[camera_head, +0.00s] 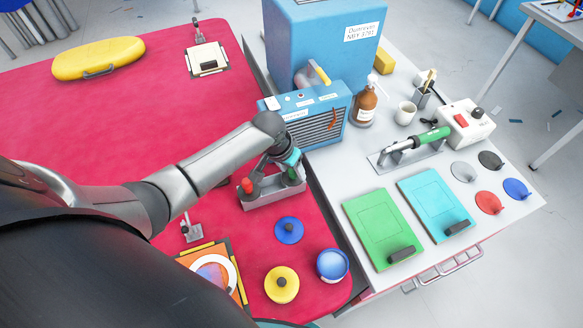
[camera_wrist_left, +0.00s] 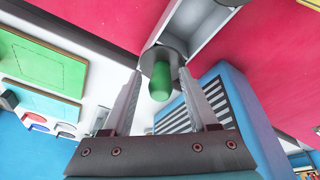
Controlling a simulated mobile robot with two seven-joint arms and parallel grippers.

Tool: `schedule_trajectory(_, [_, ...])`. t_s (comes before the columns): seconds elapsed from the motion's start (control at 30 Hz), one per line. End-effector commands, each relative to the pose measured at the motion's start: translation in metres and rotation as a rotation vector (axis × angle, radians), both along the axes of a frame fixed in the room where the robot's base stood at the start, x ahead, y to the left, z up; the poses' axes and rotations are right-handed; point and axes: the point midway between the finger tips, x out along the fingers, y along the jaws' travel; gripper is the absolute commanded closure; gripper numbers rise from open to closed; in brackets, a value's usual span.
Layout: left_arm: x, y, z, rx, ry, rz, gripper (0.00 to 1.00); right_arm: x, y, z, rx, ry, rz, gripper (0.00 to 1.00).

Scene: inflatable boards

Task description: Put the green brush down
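The green brush (camera_head: 292,173) is at the right end of a grey holder (camera_head: 262,198) on the red table. My left gripper (camera_head: 281,170) is over this end of the holder. In the left wrist view, the green handle (camera_wrist_left: 161,82) points toward the camera between the two fingers of my left gripper (camera_wrist_left: 161,76). A gap shows on each side of the handle, so the fingers look open around it. The grey round base of the brush is at or in the holder; exact contact is unclear. My right gripper is not in view.
A red-topped brush (camera_head: 247,186) is at the holder's left end. A blue machine (camera_head: 313,112) stands close behind. A blue lid (camera_head: 289,230), a yellow lid (camera_head: 281,284) and a blue pot (camera_head: 332,265) are in front. A white bench with green board (camera_head: 378,222) lies right.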

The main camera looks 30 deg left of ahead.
Motion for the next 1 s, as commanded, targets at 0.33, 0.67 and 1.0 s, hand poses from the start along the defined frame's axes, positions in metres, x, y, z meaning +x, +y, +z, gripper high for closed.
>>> schedule_trajectory(0.33, [0.000, 0.000, 0.004, 0.000, -0.001, -0.001, 0.35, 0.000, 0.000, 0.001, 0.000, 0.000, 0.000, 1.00])
schedule_trajectory(0.67, [-0.010, 0.005, 0.050, 0.002, -0.002, -0.001, 0.35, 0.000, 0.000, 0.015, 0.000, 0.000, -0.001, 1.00])
schedule_trajectory(1.0, [-0.025, 0.011, 0.106, 0.000, -0.002, -0.001, 0.35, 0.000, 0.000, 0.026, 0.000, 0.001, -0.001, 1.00])
